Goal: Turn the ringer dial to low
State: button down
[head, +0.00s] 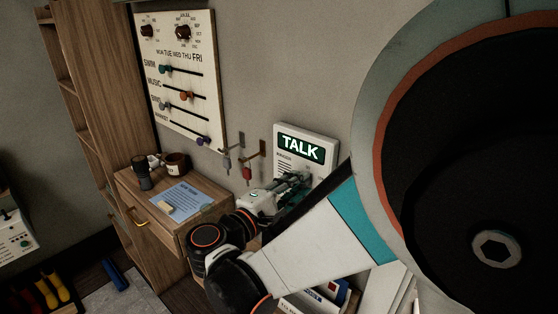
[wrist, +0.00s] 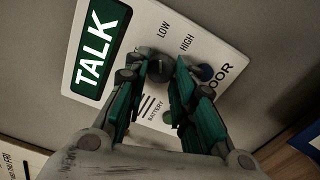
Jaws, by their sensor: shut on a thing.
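The white intercom panel (head: 322,133) hangs on the wall with a green lit TALK sign (head: 301,148). In the wrist view the panel (wrist: 153,18) appears tilted, with LOW and HIGH printed near a dark round ringer dial (wrist: 158,66). My gripper (wrist: 161,77) reaches to the panel with its green fingers on both sides of the dial, shut on it. The fingers hide part of the dial, and I cannot tell where its pointer stands. In the head view my gripper (head: 298,182) covers the panel's lower part.
Left of the panel, keys (head: 247,173) hang from hooks. A wooden cabinet (head: 150,205) with a mug (head: 177,163) stands below a wall planner (head: 178,80).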

dwell(0.4)
jog(key=c, duration=1.3)
grip_release()
jog(key=shift+c, duration=0.2)
